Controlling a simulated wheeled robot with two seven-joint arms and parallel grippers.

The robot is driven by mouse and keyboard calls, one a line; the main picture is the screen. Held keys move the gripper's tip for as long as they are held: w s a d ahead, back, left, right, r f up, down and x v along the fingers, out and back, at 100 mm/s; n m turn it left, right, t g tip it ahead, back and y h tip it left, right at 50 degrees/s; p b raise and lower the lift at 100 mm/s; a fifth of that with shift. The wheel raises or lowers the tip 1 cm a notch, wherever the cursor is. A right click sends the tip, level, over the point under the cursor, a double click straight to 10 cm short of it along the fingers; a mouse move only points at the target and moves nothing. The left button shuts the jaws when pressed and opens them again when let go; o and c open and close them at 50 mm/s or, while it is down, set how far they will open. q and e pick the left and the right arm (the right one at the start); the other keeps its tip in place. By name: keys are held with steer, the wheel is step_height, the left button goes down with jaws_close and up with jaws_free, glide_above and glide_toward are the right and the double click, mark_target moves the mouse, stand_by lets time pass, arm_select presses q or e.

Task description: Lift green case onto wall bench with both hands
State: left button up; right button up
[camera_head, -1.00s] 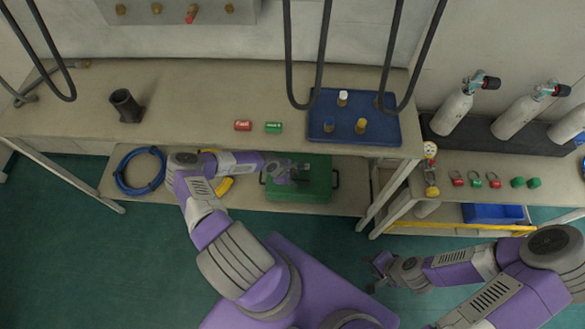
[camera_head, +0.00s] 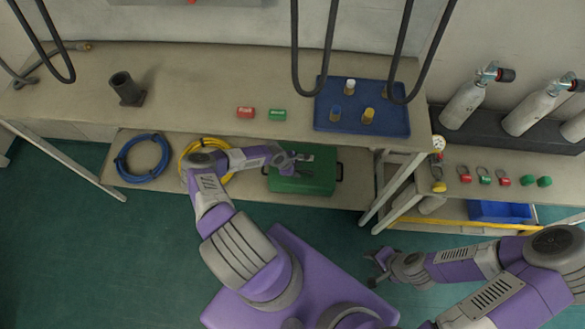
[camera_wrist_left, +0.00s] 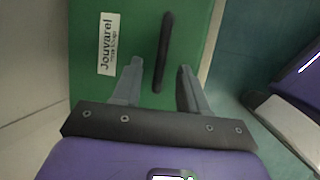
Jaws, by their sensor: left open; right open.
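The green case (camera_head: 318,180) sits on the lower shelf under the wall bench (camera_head: 190,90), with dark handles at its sides. My left gripper (camera_head: 298,163) is open at the left part of the case. In the left wrist view the green case (camera_wrist_left: 140,30) shows a white label and a dark bar handle, and the open fingers of my left gripper (camera_wrist_left: 158,85) stand either side of the handle's near end. I cannot tell whether they touch it. My right gripper (camera_head: 374,268) is open and empty over the floor, right of and in front of the case.
Blue hose (camera_head: 142,158) and yellow hose (camera_head: 197,152) lie on the lower shelf. Hanging hoses cross above the bench.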

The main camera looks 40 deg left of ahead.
arm_select(q)
steer(key=shift+b+x, duration=0.3)
steer(key=shift+x, duration=0.65)
jaws_close()
stand_by(0.8)
